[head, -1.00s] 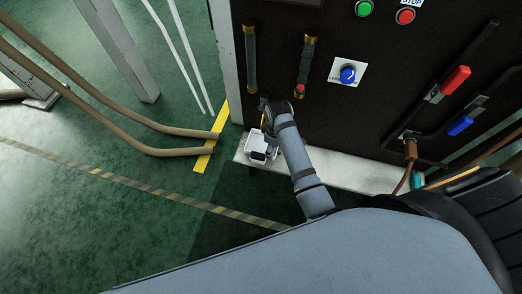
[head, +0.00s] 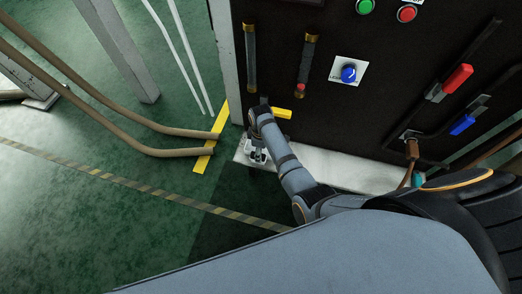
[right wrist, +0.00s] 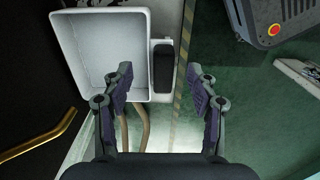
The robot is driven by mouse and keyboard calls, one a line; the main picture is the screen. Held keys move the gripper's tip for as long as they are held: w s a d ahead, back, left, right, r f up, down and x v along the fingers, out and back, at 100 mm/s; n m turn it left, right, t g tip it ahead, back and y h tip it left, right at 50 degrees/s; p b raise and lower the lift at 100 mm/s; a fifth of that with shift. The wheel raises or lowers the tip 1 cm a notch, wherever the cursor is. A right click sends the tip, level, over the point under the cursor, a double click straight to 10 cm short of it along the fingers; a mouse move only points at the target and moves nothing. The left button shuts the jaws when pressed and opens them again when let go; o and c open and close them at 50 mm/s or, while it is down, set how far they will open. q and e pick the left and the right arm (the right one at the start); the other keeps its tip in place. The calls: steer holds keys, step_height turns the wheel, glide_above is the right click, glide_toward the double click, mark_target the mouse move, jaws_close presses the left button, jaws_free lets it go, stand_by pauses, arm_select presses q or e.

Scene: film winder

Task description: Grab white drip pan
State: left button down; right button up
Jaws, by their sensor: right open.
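The white drip pan (right wrist: 92,55) is an open, rectangular tray at the upper left of the right wrist view. A dark handle-like piece (right wrist: 163,68) sits in a white bracket along its right side. My right gripper (right wrist: 160,80) is open and empty, with its fingers spread on either side of the dark piece. The left finger overlaps the pan's right edge in the picture; I cannot tell whether they touch. In the head view my right wrist is over the white ledge and largely hides the pan. My left gripper is not in view.
A black machine panel (head: 310,130) with buttons, a blue knob (head: 348,74) and levers stands beside my right arm. A yellow handle (head: 281,112) sticks out near the wrist. Brown hoses (head: 100,115) run over the green floor at left, which is otherwise fairly open.

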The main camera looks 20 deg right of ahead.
step_height(320, 180, down, 4)
steer(key=shift+r, duration=0.25)
jaws_close()
